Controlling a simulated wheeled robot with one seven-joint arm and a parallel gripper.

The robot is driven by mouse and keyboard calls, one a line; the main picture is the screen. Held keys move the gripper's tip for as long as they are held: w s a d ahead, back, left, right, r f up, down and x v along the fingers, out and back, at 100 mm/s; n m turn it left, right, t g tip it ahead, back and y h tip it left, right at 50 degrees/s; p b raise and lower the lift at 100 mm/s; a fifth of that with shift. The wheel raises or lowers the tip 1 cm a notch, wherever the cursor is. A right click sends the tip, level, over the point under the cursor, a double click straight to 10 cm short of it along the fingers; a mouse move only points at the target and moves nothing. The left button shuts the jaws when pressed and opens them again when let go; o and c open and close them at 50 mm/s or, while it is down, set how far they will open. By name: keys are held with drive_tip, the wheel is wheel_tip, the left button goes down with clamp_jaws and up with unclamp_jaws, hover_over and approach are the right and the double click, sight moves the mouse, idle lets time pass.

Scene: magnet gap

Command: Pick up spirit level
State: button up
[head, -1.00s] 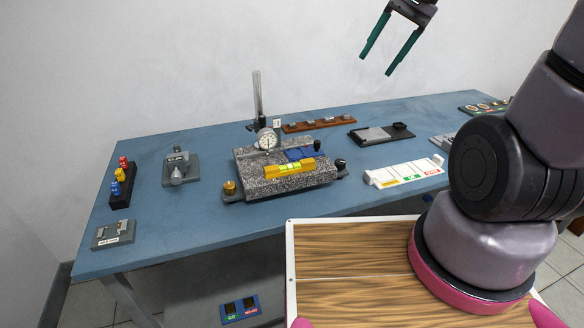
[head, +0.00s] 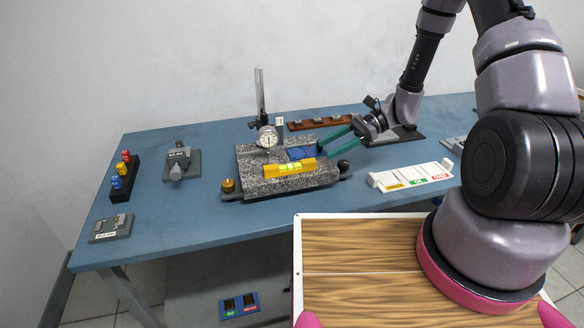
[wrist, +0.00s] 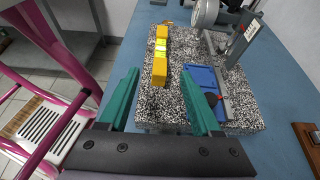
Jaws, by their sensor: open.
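The spirit level (head: 289,169) is a yellow bar with a greenish vial. It lies flat on the speckled granite plate (head: 256,184), near the plate's front edge in the head view. In the wrist view the level (wrist: 160,66) lies ahead of my fingers, roughly lengthwise between their lines. My gripper (head: 326,146) has two green fingers, open and empty, at the right side of the plate. In the wrist view my gripper (wrist: 164,98) is close to the level's near end and apart from it.
A dial gauge (head: 268,137) on a post stands at the plate's back. A blue piece (head: 300,153) lies on the plate behind the level. Black knob (head: 343,165) and brass knob (head: 228,185) flank the plate.

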sight(301, 162)
drive_tip(key=shift+a+f, duration=0.2)
drive_tip(key=shift+f, duration=0.2)
drive_tip(key=x, duration=0.5)
drive_tip(key=shift+s+a, duration=0.1)
drive_tip(key=shift+a, duration=0.05)
drive_tip(key=x, duration=0.5)
drive_tip(key=shift+a+r, duration=0.2)
clamp_jaws()
